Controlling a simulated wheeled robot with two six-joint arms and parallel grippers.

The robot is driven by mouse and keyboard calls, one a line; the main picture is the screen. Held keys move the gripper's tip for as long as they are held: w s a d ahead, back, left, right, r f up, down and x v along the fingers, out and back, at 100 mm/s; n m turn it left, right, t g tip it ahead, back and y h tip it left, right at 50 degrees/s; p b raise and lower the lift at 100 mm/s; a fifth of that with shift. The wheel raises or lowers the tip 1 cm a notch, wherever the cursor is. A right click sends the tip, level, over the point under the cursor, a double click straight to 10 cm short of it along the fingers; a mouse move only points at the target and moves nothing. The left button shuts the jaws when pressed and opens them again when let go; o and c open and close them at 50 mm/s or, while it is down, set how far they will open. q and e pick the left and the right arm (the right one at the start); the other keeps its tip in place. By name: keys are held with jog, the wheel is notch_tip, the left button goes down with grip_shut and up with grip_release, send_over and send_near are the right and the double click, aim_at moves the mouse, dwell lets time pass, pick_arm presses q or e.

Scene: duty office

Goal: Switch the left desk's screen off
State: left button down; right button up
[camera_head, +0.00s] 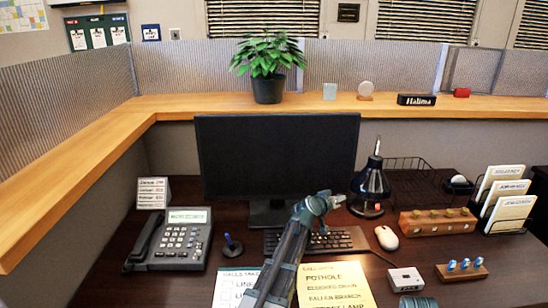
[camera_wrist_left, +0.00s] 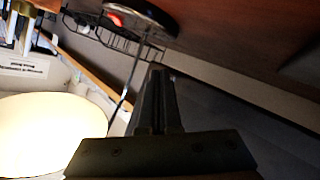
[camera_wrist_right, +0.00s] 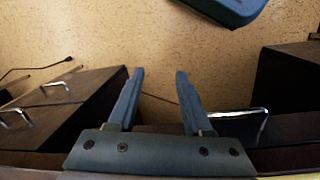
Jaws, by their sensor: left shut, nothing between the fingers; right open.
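The desk's screen (camera_head: 277,155) stands on its stand at the back of the desk, and its face is dark. My left gripper (camera_head: 338,199) is in front of the screen's lower right corner, above the keyboard (camera_head: 345,239). Its fingers are shut and empty; they also show in the left wrist view (camera_wrist_left: 158,72), beside a dark panel (camera_wrist_left: 235,115) that looks like the screen. Whether the fingertips touch the screen I cannot tell. My right gripper (camera_wrist_right: 157,75) is open and empty in the right wrist view, over a speckled tan floor. No screen button can be made out.
A black lamp (camera_head: 371,182) stands close right of my left gripper. A phone (camera_head: 180,239) is at left, a mouse (camera_head: 387,238) and a wooden block (camera_head: 437,221) at right. Papers (camera_head: 335,284) lie in front. A potted plant (camera_head: 268,65) stands on the ledge behind.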

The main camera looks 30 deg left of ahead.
pick_arm(q)
jog(key=shift+s, duration=0.1)
jog(key=shift+s+d, duration=0.35)
jog(key=shift+s, duration=0.1)
jog(key=shift+s+d+r, duration=0.1)
jog(key=shift+s+d, duration=0.45)
jog(key=shift+s, duration=0.3)
jog(key=shift+s+d+r, duration=0.1)
jog(key=shift+s+d, duration=0.5)
jog(key=shift+s, duration=0.25)
jog(key=shift+s+d, duration=0.55)
jog(key=shift+s, duration=0.3)
